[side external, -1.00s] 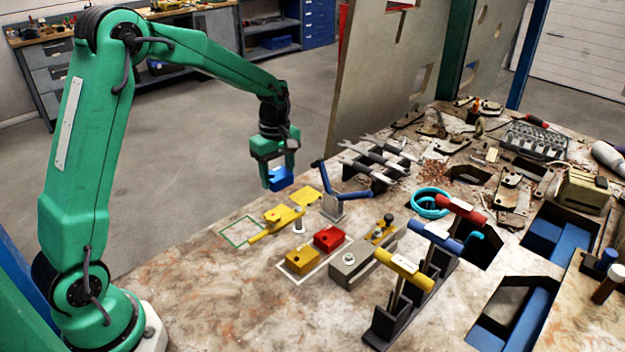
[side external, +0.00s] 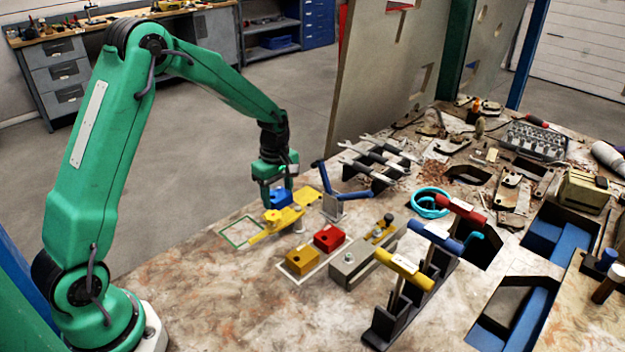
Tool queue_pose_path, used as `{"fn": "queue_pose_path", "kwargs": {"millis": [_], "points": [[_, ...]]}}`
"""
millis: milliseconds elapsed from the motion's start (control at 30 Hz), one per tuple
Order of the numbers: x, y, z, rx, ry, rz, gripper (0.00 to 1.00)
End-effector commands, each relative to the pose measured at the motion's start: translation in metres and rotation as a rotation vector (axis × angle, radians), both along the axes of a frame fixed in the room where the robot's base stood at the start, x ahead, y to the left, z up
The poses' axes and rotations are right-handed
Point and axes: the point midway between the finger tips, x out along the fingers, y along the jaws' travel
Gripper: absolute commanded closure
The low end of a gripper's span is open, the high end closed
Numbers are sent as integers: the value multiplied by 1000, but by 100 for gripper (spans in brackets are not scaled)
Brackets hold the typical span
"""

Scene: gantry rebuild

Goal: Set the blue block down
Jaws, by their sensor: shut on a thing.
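The blue block (side external: 282,198) is between the fingers of my gripper (side external: 277,192), which is shut on it and points down. The block is low over the table's far edge, just behind the yellow clamp piece (side external: 270,227). The clamp piece's upper end stands in front of the lower part of the block and finger. I cannot tell whether the block touches the tabletop (side external: 215,275).
A green outlined square (side external: 240,231) is empty, left of the clamp piece. Yellow (side external: 302,261) and red (side external: 328,238) blocks sit in a white outline to the front right. A blue-handled lever (side external: 327,180) stands close right of my gripper.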

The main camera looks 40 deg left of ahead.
Motion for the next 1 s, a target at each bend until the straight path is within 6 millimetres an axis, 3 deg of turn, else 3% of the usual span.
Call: {"fn": "queue_pose_path", "kwargs": {"millis": [167, 533, 1000], "points": [[0, 0, -2, 0, 0, 0, 73], [0, 0, -36, 0, 0, 0, 73], [0, 0, -40, 0, -1, 0, 73]]}}
